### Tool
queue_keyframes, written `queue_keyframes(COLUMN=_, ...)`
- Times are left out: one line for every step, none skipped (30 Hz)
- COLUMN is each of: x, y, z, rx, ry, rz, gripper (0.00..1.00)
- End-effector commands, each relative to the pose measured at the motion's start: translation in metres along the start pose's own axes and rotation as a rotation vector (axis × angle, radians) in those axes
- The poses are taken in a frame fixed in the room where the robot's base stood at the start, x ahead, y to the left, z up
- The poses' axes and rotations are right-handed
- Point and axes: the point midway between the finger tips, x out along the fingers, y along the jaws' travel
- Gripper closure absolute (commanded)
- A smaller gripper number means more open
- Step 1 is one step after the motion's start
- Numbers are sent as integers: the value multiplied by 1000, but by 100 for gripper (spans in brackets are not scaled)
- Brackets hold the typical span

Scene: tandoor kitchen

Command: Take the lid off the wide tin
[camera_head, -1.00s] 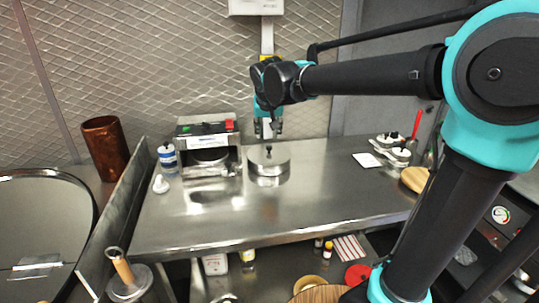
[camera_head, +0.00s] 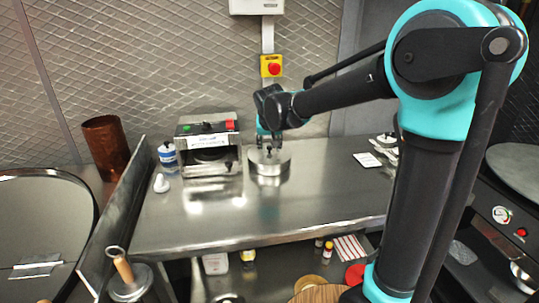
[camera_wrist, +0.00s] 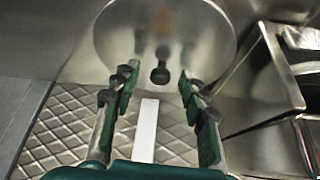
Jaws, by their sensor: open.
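The wide tin (camera_head: 270,179) is a low, round, shiny metal tin on the steel counter (camera_head: 300,215), right of a boxy metal appliance. Its flat lid (camera_head: 282,159) is on it and also fills the top of the wrist view as a grey disc (camera_wrist: 185,30). A black knob (camera_wrist: 160,75) stands at the lid's middle. My gripper (camera_head: 269,146) is just above the lid, pointing down. In the wrist view my gripper (camera_wrist: 157,90) is open and empty, its fingers spread left and right of the knob. Whether the fingertips reach down to the knob's height, I cannot tell.
The boxy appliance (camera_head: 208,160) stands close to the tin's left, with a white-and-blue bottle (camera_head: 167,158) beyond it. A copper cylinder (camera_head: 106,142) is at the far left. A white card (camera_head: 367,160) lies to the right. The counter's front is clear.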

Motion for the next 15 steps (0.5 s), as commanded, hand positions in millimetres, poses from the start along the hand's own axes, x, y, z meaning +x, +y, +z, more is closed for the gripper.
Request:
queue_keyframes(x=0, y=0, z=0, rx=0, ry=0, rz=0, gripper=57)
queue_keyframes(x=0, y=0, z=0, rx=0, ry=0, rz=0, gripper=58)
queue_keyframes(x=0, y=0, z=0, rx=0, ry=0, rz=0, gripper=63)
queue_keyframes(x=0, y=0, z=0, rx=0, ry=0, rz=0, gripper=67)
queue_keyframes(x=0, y=0, z=0, rx=0, ry=0, rz=0, gripper=70)
queue_keyframes(x=0, y=0, z=0, rx=0, ry=0, rz=0, gripper=75)
queue_keyframes(x=0, y=0, z=0, rx=0, ry=0, rz=0, gripper=79)
queue_keyframes(x=0, y=0, z=0, rx=0, ry=0, rz=0, gripper=83)
queue_keyframes(x=0, y=0, z=0, rx=0, ry=0, rz=0, gripper=88)
queue_keyframes(x=0, y=0, z=0, rx=0, ry=0, rz=0, gripper=91)
queue_keyframes(x=0, y=0, z=0, rx=0, ry=0, rz=0, gripper=95)
queue_keyframes(x=0, y=0, z=0, rx=0, ry=0, rz=0, gripper=100)
queue_keyframes(x=0, y=0, z=0, rx=0, ry=0, rz=0, gripper=100)
queue_keyframes(x=0, y=0, z=0, rx=0, ry=0, rz=0, gripper=100)
queue_keyframes(x=0, y=0, z=0, rx=0, ry=0, rz=0, gripper=100)
